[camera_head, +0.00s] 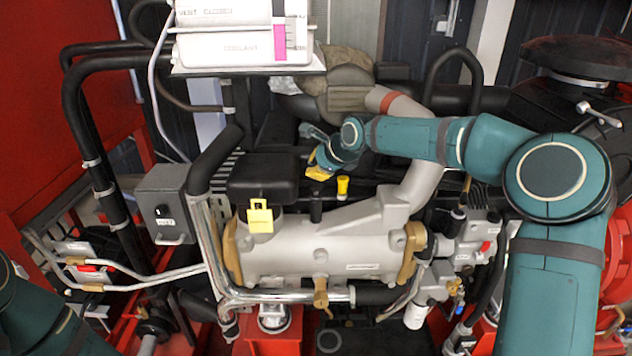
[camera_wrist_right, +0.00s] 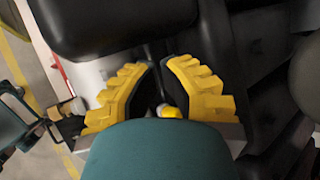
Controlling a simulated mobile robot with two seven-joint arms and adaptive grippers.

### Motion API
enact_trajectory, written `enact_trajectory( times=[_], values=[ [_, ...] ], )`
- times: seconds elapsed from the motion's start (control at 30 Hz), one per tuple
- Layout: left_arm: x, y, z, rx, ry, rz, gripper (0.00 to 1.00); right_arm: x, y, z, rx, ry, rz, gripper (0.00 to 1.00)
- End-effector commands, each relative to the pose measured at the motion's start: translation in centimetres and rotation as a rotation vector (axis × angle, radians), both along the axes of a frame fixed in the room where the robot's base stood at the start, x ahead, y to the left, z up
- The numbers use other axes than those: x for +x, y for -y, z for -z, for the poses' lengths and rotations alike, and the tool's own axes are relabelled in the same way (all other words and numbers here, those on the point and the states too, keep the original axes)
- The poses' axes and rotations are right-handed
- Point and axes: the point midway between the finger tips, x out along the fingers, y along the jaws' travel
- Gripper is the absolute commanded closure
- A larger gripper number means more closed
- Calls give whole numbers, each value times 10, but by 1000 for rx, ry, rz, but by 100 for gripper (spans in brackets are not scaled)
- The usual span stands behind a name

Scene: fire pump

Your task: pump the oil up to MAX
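A small yellow and white round part (camera_wrist_right: 170,112) shows in the gap, partly hidden by my teal wrist. I cannot tell whether a finger touches it. Another yellow part (camera_head: 260,217) sits on the grey cylinder (camera_head: 325,250). No oil level or MAX mark is readable. My left gripper is outside the picture.
A white coolant tank (camera_head: 225,45) with a magenta strip stands at the top. A black box-shaped cover (camera_head: 262,177) lies left of my right gripper. Pipes, hoses and a grey switch box (camera_head: 165,203) crowd the engine, leaving little free room.

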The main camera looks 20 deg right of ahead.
Motion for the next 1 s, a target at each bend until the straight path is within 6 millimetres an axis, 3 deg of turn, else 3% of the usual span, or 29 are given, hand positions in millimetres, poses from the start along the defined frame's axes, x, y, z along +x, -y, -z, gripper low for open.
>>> enact_trajectory(
  times=[0.27, 0.8, 1.0],
  values=[
    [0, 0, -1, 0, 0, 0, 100, 0, 0, -2, 1, 1, 0, 100],
    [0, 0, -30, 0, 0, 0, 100, 0, 0, -48, 1, 2, 1, 100],
    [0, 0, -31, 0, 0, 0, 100, 0, 0, -50, 1, 1, 1, 100]
  ],
)
